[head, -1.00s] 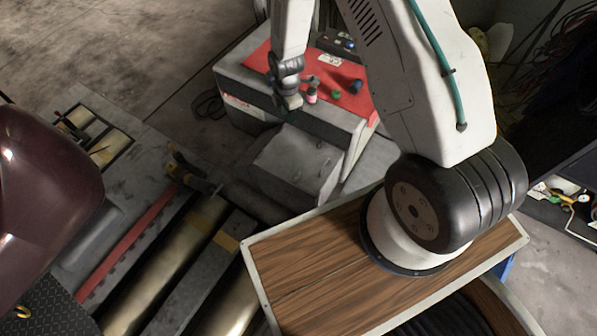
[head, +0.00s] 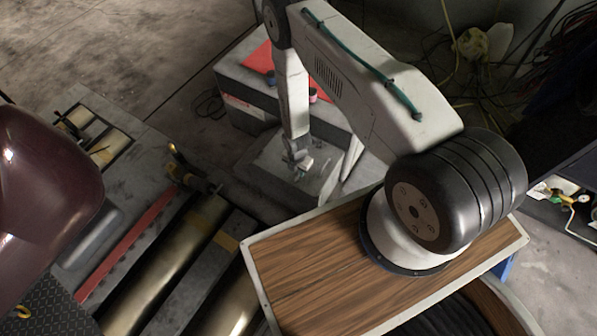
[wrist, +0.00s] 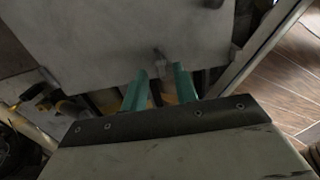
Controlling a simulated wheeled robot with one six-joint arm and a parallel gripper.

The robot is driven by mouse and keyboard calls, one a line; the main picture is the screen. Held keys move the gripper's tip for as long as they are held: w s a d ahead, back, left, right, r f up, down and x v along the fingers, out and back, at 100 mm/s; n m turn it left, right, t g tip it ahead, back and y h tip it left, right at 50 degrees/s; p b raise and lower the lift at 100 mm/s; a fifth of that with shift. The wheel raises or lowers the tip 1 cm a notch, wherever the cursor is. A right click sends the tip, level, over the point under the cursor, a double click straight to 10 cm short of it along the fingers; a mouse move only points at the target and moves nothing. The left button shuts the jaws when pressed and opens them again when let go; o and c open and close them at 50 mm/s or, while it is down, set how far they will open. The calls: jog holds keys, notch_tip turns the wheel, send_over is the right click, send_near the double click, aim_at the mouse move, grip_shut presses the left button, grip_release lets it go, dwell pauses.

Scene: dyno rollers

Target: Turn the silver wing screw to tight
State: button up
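My gripper (wrist: 160,82) shows in the wrist view with its two green fingers apart. A small grey upright piece (wrist: 161,56), which may be the silver wing screw, stands by the edge of a grey plate just beyond the gap between the fingertips. Its wings cannot be made out, and I see no contact with it. In the head view my gripper (head: 299,172) hangs low over the grey box (head: 262,168). The screw cannot be told apart there, as the gripper and arm cover part of the box.
Behind the box stands a grey cabinet (head: 240,92) with a red mat (head: 259,60), partly hidden by my arm. Metal rollers (head: 165,262) and a red strip (head: 125,238) lie to the left. A wooden-topped base (head: 310,285) is in front.

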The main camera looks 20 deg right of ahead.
aim_at(297, 177)
jog(key=shift+f, duration=1.25)
